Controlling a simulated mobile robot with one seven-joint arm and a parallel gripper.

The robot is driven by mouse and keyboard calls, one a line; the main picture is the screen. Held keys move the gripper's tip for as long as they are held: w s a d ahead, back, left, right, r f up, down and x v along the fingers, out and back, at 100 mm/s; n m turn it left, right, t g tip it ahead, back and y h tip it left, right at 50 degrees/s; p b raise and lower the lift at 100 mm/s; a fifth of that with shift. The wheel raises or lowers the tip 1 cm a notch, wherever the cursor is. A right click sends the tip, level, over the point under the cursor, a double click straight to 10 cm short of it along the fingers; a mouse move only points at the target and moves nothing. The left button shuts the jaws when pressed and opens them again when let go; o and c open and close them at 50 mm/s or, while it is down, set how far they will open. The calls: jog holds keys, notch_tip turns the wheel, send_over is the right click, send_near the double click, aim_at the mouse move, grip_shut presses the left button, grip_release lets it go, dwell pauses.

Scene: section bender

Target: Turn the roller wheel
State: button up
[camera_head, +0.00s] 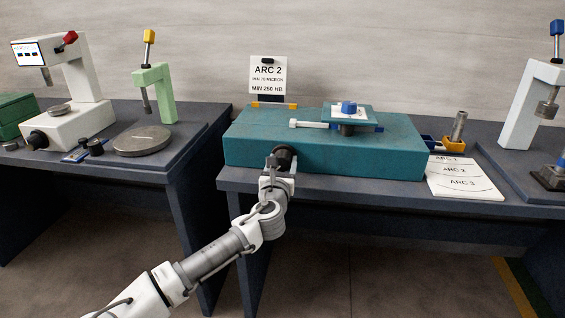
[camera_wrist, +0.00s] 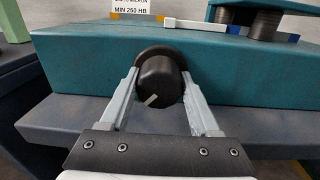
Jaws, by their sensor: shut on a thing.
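The black round knob (camera_wrist: 158,84) sits on the front face of the teal machine block (camera_wrist: 80,62). It has a pale pointer line that points to the lower left in the wrist view. My gripper (camera_wrist: 160,85) is shut on the knob, with one finger on its left side and one on its right. In the head view my gripper (camera_head: 280,163) reaches the block's (camera_head: 340,152) front face and hides most of the knob. On top of the block is a teal plate (camera_head: 362,122) with a blue piece (camera_head: 348,107) and a white bar (camera_head: 308,124).
An ARC 2 sign (camera_head: 268,76) stands behind the block. Arc sheets (camera_head: 462,178) lie to its right on the dark table (camera_head: 300,183). A white stand (camera_head: 530,105) is farther right. A green press (camera_head: 155,90) and white tester (camera_head: 70,115) stand on the left table.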

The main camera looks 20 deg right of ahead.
jog(key=shift+c, duration=0.8)
jog(key=shift+m, duration=0.3)
jog(key=m+p, duration=0.1)
jog(key=m, duration=0.2)
jog(key=shift+m, duration=0.4)
jog(key=m, duration=0.5)
jog(key=shift+m, duration=0.3)
jog(key=m, duration=0.5)
jog(key=shift+m+h, duration=0.3)
jog(key=shift+m, duration=2.4)
